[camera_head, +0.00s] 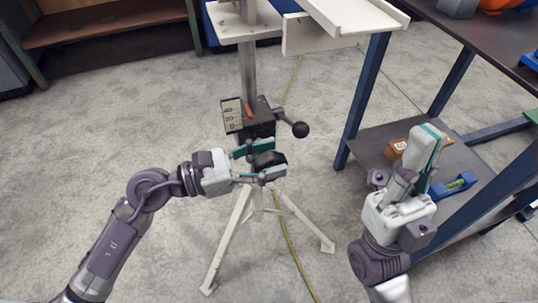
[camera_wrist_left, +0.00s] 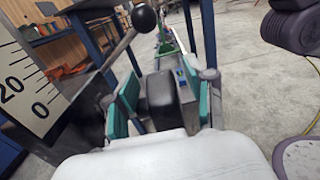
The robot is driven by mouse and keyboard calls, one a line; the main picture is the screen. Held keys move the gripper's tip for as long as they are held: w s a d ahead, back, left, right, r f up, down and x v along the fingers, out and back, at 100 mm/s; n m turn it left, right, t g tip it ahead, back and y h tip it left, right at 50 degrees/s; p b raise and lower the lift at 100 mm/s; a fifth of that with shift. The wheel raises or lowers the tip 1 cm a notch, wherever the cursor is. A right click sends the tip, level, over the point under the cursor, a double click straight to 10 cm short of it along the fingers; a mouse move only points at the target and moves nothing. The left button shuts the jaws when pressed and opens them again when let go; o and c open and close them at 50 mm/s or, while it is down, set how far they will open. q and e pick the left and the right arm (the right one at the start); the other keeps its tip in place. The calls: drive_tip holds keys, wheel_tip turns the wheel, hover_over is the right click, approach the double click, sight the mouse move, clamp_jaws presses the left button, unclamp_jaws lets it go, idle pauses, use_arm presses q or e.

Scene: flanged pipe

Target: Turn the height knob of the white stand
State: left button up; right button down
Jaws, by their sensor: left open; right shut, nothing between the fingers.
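The white stand (camera_head: 243,232) stands on splayed legs on the floor, with an upright post (camera_head: 247,70). A dark block on the post carries a scale plate (camera_head: 231,115) marked 0, 20 and 40, and a lever with a black ball (camera_head: 300,130). The black height knob (camera_head: 270,159) is below the block; it also shows in the left wrist view (camera_wrist_left: 164,98). My left gripper (camera_head: 261,163) is open, its green-padded fingers on either side of the knob. Whether the pads touch it I cannot tell. My right gripper (camera_head: 427,150) is shut and empty, away to the right.
A dark table (camera_head: 480,50) with blue legs stands at the right; its lower shelf (camera_head: 372,150) holds an orange-brown box (camera_head: 397,150) and a blue level (camera_head: 455,184). A yellow cable (camera_head: 290,245) runs along the floor.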

use_arm(q)
drive_tip(key=shift+d, duration=0.1)
clamp_jaws()
idle(0.3)
